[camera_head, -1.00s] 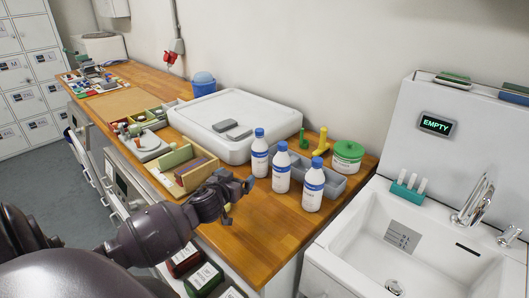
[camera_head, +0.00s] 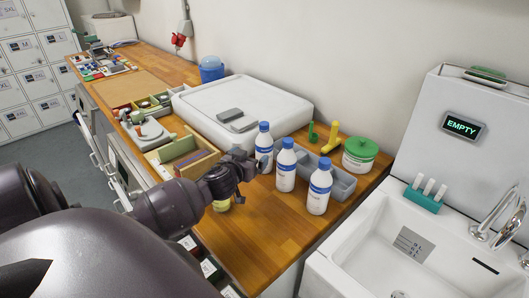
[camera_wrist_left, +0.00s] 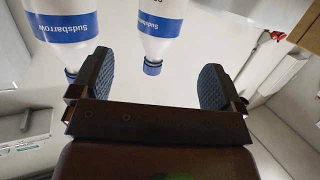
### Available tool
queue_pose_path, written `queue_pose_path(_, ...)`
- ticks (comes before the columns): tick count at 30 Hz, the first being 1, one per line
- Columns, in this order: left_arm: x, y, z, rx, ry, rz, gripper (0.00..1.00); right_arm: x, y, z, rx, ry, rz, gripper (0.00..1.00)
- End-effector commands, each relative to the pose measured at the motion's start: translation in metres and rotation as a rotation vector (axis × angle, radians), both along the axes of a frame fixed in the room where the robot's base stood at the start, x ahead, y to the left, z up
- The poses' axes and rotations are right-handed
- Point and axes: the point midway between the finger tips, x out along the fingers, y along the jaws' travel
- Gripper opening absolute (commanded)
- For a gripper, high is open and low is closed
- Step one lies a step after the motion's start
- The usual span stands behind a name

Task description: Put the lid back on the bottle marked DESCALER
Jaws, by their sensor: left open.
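Three white bottles with blue caps and blue label bands stand on the wooden counter: a left bottle (camera_head: 264,143), a middle bottle (camera_head: 286,172) and a right bottle (camera_head: 318,193). Their labels are too small to read in the head view. My left gripper (camera_head: 249,166) is open and empty, just left of the bottles. In the left wrist view the open jaws (camera_wrist_left: 155,78) show two bottles upside down. One bottle (camera_wrist_left: 158,28), marked Sudsbarrow, has its capped top between the fingertips. No bottle readably marked DESCALER and no loose lid can be made out. My right gripper is not in view.
A yellowish object (camera_head: 222,205) shows partly beneath my left arm. Behind the bottles are a grey tray (camera_head: 343,185), a green-lidded tub (camera_head: 360,153) and a large white box (camera_head: 245,105). A wooden box (camera_head: 190,160) lies left; a sink (camera_head: 400,245) is right. The front counter is bare.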

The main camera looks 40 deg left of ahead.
Motion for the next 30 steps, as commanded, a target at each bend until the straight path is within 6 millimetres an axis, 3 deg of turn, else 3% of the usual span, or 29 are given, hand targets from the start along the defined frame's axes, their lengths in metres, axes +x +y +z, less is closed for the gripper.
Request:
queue_pose_path(13, 0.047, 0.015, -0.008, 0.002, 0.000, 0.001, 0.93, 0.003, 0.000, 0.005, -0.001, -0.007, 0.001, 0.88)
queue_pose_path(30, 0.060, 0.019, -0.009, 0.001, -0.001, 0.000, 0.93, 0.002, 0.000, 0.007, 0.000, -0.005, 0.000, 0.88)
